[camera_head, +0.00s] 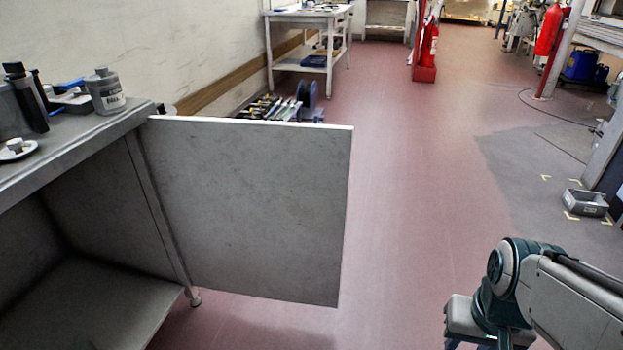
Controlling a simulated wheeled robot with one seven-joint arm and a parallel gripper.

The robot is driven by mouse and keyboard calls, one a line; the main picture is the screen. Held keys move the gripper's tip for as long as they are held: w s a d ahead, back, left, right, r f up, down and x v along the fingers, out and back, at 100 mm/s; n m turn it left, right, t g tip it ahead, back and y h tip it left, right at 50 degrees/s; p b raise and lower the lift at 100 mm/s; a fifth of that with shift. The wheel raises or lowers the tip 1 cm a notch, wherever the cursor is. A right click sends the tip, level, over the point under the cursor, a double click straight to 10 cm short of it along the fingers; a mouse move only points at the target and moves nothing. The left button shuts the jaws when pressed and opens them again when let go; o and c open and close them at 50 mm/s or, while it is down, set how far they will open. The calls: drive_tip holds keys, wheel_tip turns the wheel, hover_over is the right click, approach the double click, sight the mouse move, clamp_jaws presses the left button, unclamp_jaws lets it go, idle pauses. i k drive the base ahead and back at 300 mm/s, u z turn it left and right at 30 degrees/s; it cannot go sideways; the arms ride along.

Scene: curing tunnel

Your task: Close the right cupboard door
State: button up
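The right cupboard door (250,205) is a flat grey panel with a pale top edge. It stands wide open, swung out to the right from the right front post of the grey cupboard (137,160). The cupboard's inside shows at the lower left, with a bare bottom shelf. My arm reaches in from the lower right, and its end is cut off by the bottom edge of the picture. The fingertips of my gripper cannot be made out. The arm is apart from the door, with bare floor between them.
A grey bottle (105,92) and a dark bottle (27,100) stand on the cupboard top. A tool holder (275,108) lies behind the door by the wall. A small grey tray (585,203) is on the floor at right. The reddish floor (410,180) right of the door is clear.

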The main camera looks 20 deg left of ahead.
sight(257, 208)
drive_tip(key=i, duration=3.2)
drive_tip(key=u, duration=3.6)
drive_tip(key=k, duration=0.35)
drive_tip(key=u, duration=0.15)
